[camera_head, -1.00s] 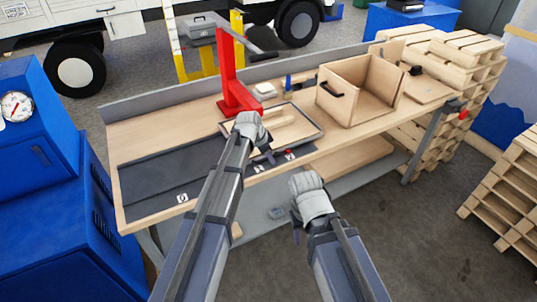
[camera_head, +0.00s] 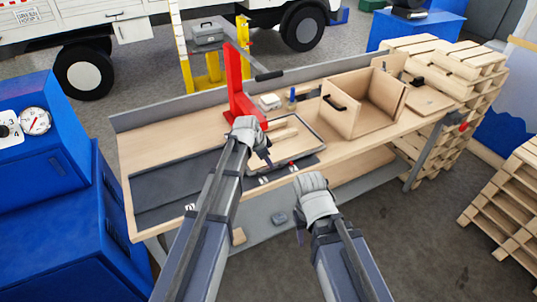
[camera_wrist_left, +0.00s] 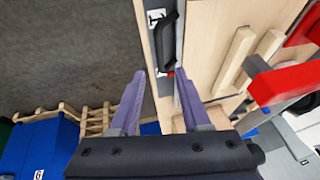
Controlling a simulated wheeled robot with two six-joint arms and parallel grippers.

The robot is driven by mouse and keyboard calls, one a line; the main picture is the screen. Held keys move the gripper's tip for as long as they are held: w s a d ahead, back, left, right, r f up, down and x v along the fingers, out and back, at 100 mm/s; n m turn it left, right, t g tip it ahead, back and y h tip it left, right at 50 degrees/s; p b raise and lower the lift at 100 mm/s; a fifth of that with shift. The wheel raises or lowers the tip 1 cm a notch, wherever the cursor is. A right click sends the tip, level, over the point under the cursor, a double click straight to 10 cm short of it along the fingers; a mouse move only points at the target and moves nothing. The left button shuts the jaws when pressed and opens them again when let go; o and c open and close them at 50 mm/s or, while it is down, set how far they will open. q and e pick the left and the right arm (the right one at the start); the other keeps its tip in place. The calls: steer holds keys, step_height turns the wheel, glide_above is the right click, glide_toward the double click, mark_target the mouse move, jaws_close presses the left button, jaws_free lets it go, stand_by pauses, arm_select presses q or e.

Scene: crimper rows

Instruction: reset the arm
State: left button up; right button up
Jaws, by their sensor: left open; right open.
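My left gripper (camera_head: 264,157) is over the front of the workbench (camera_head: 170,131), beside the shallow tray (camera_head: 318,140). In the left wrist view its two purple fingers (camera_wrist_left: 160,103) are apart with nothing between them. A black handle-like piece (camera_wrist_left: 167,42) lies beyond the fingertips on a dark strip with white markers. My right gripper (camera_head: 299,222) hangs in front of the bench edge, apart from the bench; its fingers are small and partly hidden by the wrist.
A red press (camera_head: 238,90) stands behind the tray. An open wooden box (camera_head: 342,118) is to its right. Pallets (camera_head: 432,75) are stacked beyond the bench's right end. Blue cabinets (camera_head: 50,215) stand at the left. Floor at the lower right is open.

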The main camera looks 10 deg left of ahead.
arm_select(q)
steer(key=s+d+n+g+y, duration=0.1)
steer(key=s+n, duration=0.1)
steer(key=s, duration=0.7)
steer(key=s+d+f+n+g+y, duration=0.1)
steer(key=s+n+g, duration=0.1)
steer(key=s, duration=0.8)
steer(key=s+d+f+n+g+y, duration=0.1)
steer(key=s+n+y, duration=0.1)
steer(key=s, duration=0.7)
steer(key=shift+s+d+n+g, duration=0.15)
steer(key=shift+d+n+g, duration=0.2)
steer(key=shift+n, duration=0.55)
